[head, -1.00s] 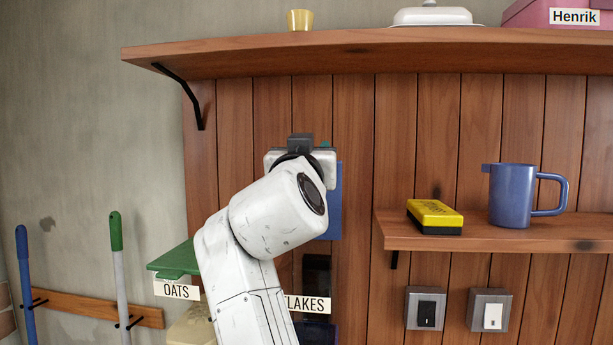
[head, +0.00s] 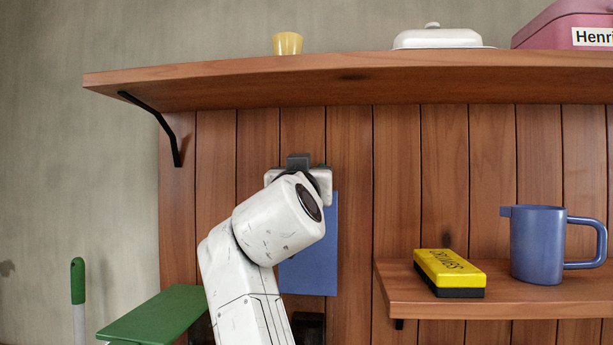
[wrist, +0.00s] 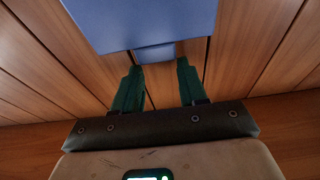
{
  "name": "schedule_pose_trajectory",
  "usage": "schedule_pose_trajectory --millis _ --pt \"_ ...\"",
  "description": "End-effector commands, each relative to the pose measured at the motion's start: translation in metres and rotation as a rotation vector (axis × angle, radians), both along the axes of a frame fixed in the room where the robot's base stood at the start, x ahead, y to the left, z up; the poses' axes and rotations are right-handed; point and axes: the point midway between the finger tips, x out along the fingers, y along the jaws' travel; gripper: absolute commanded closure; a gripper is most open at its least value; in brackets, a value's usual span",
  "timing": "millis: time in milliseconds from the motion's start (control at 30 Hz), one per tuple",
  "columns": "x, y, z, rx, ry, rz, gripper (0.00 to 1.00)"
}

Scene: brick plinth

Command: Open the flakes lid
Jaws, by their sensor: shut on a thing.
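The blue flakes lid (head: 318,262) stands upright, raised against the wood panelling, partly behind my arm in the head view. In the wrist view, the lid (wrist: 150,22) spans the top, with a small blue tab (wrist: 155,53) at its edge. In the head view the fingers are mostly hidden behind my wrist. A dark part (head: 309,327), apparently of the flakes bin, shows at the bottom edge; its label is out of view.
A green lid (head: 155,315) juts out at the lower left. A long upper shelf (head: 330,82) runs above my gripper.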

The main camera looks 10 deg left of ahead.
Motion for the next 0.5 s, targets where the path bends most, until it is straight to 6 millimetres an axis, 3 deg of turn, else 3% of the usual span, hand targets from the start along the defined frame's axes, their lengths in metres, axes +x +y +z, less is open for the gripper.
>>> schedule_pose_trajectory --millis 33,267,300,500 --pt "-0.0054 0.0007 0.0136 0.002 -0.028 0.005 1.00" --pt "-0.0054 0.0007 0.0136 0.002 -0.028 0.005 1.00" --pt "-0.0054 0.0007 0.0136 0.002 -0.027 0.005 0.56" --pt "-0.0034 0.0005 0.0090 0.002 -0.018 0.004 0.37"
